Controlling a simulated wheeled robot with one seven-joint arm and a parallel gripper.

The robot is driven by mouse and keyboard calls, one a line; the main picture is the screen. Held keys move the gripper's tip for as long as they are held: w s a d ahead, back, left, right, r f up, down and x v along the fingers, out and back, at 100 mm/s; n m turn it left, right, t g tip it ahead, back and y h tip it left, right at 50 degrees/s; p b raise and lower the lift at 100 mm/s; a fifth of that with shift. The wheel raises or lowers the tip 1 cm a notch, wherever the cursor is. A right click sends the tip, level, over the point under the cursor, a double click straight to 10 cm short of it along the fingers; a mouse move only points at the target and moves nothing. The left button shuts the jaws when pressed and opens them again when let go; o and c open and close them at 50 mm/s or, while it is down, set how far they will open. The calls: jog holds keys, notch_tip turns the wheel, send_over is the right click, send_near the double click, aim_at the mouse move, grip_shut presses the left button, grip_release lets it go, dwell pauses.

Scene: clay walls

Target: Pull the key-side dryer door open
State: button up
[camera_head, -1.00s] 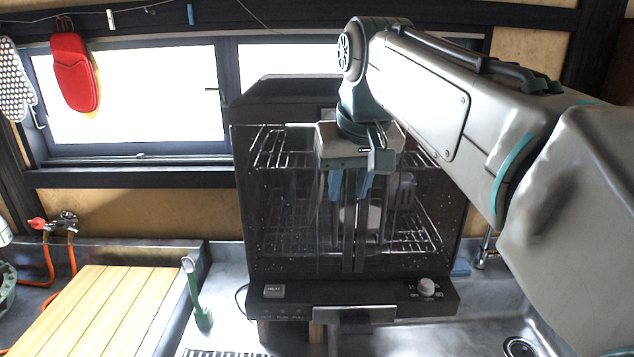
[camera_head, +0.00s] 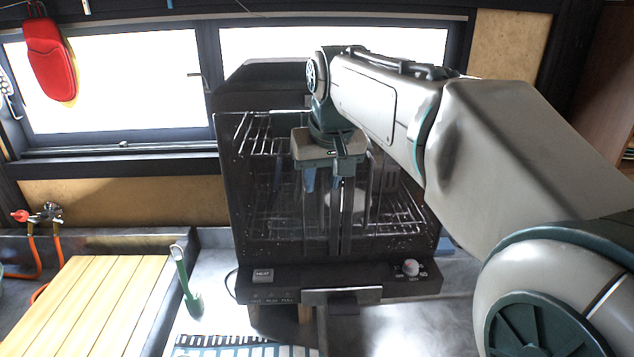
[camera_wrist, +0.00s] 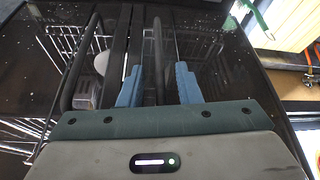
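The dryer (camera_head: 262,100) is a dark cabinet with two clear doors and wire racks behind them. A square HEAT key (camera_head: 263,275) is at the lower left of its front, a round dial (camera_head: 411,267) at the lower right. The key-side door (camera_head: 262,200) is the left one and looks shut. Finger contact is hard to see.
A slatted wooden board (camera_head: 95,300) and a green brush (camera_head: 186,285) are on the counter at left. A tap with orange hoses (camera_head: 45,222) is behind them. A grey ledge (camera_head: 342,296) projects below the dryer front. A window is behind.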

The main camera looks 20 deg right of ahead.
jog(key=shift+x, duration=1)
grip_shut()
